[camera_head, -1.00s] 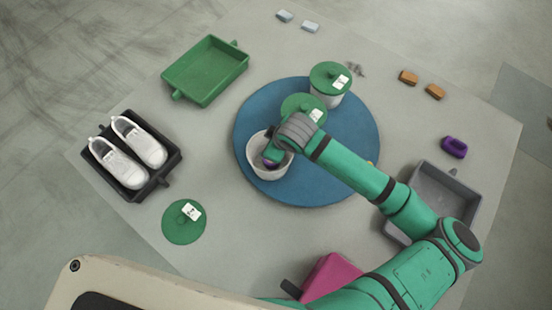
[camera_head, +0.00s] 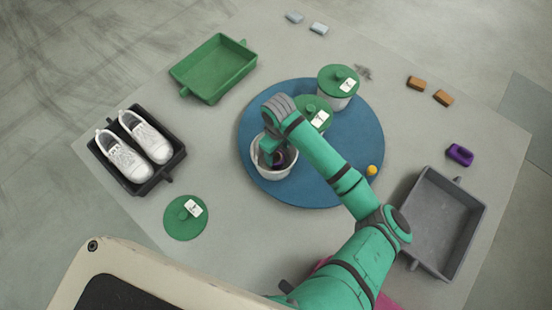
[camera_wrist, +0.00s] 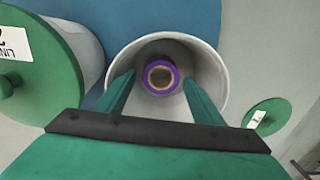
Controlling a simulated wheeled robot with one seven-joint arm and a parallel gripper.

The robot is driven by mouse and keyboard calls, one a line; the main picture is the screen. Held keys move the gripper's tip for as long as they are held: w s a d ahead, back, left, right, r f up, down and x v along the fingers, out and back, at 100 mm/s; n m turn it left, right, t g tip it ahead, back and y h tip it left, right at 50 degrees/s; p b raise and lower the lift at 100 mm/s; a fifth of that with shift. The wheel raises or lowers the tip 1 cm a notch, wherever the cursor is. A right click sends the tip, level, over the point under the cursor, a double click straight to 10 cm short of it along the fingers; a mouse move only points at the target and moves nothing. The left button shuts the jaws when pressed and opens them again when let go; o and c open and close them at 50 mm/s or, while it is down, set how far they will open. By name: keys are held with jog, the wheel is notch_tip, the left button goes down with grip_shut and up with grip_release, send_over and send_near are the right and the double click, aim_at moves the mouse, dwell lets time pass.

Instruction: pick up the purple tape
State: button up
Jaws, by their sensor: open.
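The purple tape (camera_wrist: 160,75) is a roll with a brown core, lying inside a white round pot (camera_wrist: 205,63) in the wrist view. In the head view the open white pot (camera_head: 284,172) stands on the left part of the blue round mat (camera_head: 345,185), and the tape in it is mostly hidden by my arm. My gripper (camera_wrist: 160,88) is open and empty. Its two green fingers reach over the pot's mouth, one on each side of the tape in the wrist view. In the head view my gripper (camera_head: 272,157) is at the pot.
Two green-lidded pots (camera_head: 338,85) stand close behind on the mat. A loose green lid (camera_head: 183,222) lies at the lower left. White shoes sit in a black tray (camera_head: 165,182). A green tray (camera_head: 190,92), a grey tray (camera_head: 465,240) and a purple item (camera_head: 459,155) stand around.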

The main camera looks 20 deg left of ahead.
jog(key=shift+a+f, duration=0.2)
jog(key=shift+f, duration=1.2)
jog(key=shift+a+f, duration=0.15)
jog(key=shift+f, duration=1.25)
jog(key=c, duration=0.9)
